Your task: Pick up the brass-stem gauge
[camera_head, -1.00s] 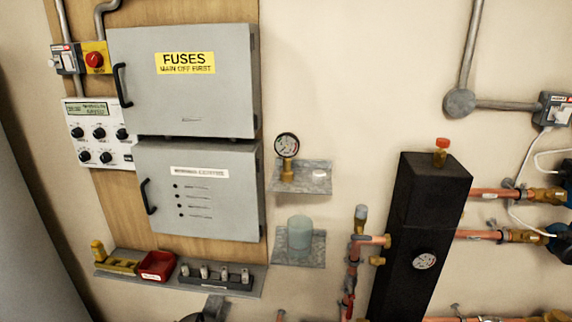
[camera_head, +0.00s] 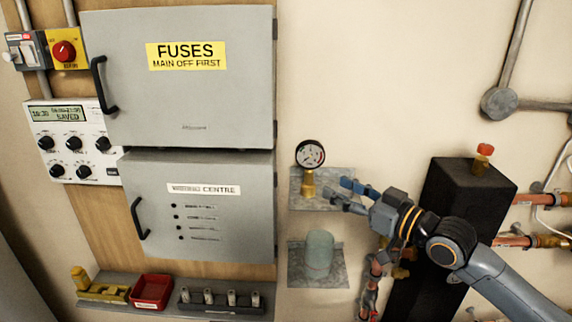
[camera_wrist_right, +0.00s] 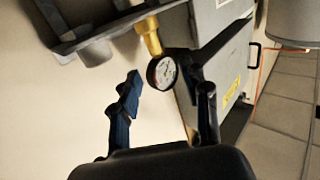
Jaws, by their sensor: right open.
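The brass-stem gauge (camera_head: 309,187) has a round white dial with a black rim and stands upright on the upper grey metal shelf (camera_head: 297,201). My right gripper (camera_head: 340,194) is open and empty, just to the right of the brass stem in the head view. In the right wrist view the gauge dial (camera_wrist_right: 163,71) shows beyond and between the two spread fingers (camera_wrist_right: 165,88), nearer the right one. I see no clear contact. My left gripper is not in view.
A pale green cup (camera_head: 319,252) stands on the lower metal shelf (camera_head: 298,270). The grey fuse box (camera_head: 190,110) is close on the left. A black upright block (camera_head: 455,195) with copper pipes stands right, behind my arm. Bare wall is above the gauge.

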